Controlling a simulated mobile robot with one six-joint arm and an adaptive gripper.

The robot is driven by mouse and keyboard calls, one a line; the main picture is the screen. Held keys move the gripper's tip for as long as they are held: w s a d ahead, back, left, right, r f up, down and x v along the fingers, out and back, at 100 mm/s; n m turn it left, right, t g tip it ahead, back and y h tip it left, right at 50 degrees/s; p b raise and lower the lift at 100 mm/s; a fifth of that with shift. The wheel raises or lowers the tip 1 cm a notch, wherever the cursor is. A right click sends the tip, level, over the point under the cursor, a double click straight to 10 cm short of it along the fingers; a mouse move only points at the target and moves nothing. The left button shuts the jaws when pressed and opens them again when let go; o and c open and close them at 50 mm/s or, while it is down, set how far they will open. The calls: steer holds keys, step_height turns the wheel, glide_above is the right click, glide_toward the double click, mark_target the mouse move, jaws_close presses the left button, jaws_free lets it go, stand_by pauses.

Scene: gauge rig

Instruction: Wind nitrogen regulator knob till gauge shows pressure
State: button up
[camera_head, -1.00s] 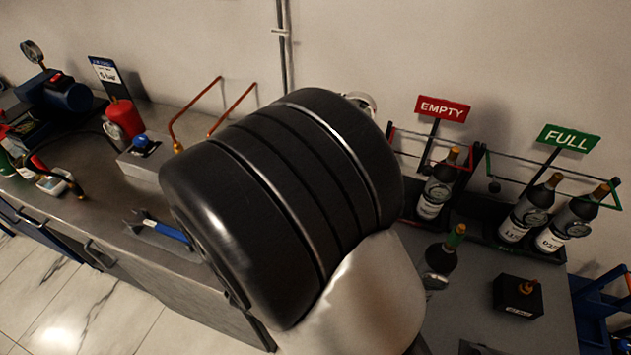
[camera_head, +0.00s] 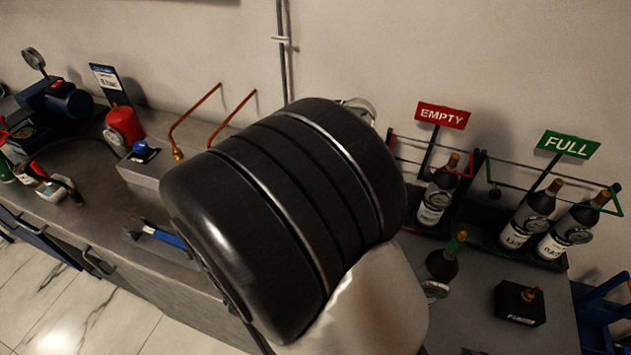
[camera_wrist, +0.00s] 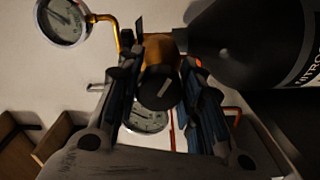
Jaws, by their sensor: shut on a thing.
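In the wrist view my gripper (camera_wrist: 160,78) is shut on the black regulator knob (camera_wrist: 157,90), which has a white mark on its face. One dark finger lies on each side of it. The brass regulator body (camera_wrist: 160,48) is just behind the knob. A round gauge (camera_wrist: 63,20) shows at the upper left; its reading is too small to make out. A second gauge (camera_wrist: 148,119) is partly hidden behind the knob and fingers. The dark nitrogen cylinder (camera_wrist: 255,45) with white lettering fills the upper right. In the head view my arm hides the regulator and gripper.
The head view shows an EMPTY rack sign (camera_head: 443,115) and a FULL sign (camera_head: 568,145) above dark bottles. A black box (camera_head: 520,303) stands at the right. On the left bench are a blue-handled tool (camera_head: 163,236), copper pipes (camera_head: 195,113) and a red canister (camera_head: 124,125).

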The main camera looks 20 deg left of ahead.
steer(key=o, duration=1.1)
steer(key=shift+s, duration=0.1)
steer(key=s, duration=0.7)
steer(key=shift+s+a, duration=0.15)
steer(key=shift+a, duration=0.15)
